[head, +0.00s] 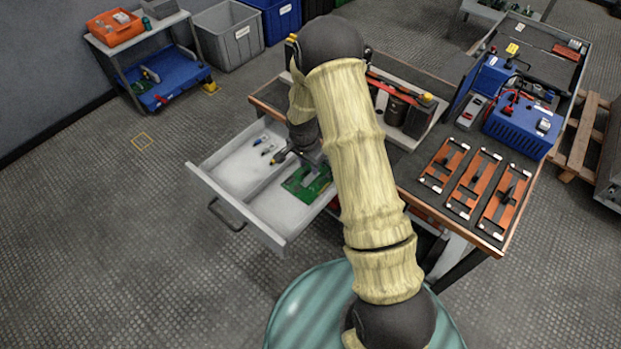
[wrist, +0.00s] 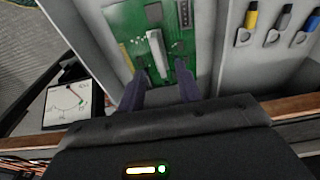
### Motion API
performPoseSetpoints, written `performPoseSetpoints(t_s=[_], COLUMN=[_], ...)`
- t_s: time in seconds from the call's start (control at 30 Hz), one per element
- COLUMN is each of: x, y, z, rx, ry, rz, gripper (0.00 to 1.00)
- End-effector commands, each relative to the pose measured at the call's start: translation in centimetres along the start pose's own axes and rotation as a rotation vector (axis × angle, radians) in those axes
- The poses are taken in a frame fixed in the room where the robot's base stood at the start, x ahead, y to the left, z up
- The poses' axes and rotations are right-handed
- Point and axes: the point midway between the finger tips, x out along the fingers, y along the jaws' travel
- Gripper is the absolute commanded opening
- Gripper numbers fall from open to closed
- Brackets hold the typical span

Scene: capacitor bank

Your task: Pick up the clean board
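A green circuit board (head: 302,187) lies in the open grey drawer (head: 283,210), in the compartment nearer the drawer's right end. In the wrist view the green board (wrist: 124,22) has a raised pale bar (wrist: 157,53) on its middle and small dark parts. My gripper (head: 313,163) is over the board's far edge. In the wrist view my gripper (wrist: 160,78) is open, its two dark fingers apart on either side of the bar's near end. I cannot tell whether they touch the board. My arm hides part of the workbench.
Small-handled tools (wrist: 251,18) sit in the drawer's other compartment. The drawer's walls stand close around the board. The workbench (head: 408,165) holds orange-brown plates (head: 473,183) and a blue box (head: 525,125). A low shelf with an orange bin (head: 115,27) stands at the back left. Floor left of the drawer is clear.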

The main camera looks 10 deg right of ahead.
Motion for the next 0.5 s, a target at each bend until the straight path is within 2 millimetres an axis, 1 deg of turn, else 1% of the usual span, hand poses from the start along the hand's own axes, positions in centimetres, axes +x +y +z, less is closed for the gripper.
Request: performPoseSetpoints(t_s=[0.2,0.3,0.4,0.5], x=[3.2,4.4,4.8,4.8], y=[0.2,0.1,0.1,0.1], z=[0.0,0.0,-0.1,-0.1], rx=[0.000,-0.001,0.000,0.001], ry=[-0.003,-0.002,-0.001,0.000], rz=[0.003,0.002,0.000,0.000], gripper=[0.35,0.35,0.35,0.35])
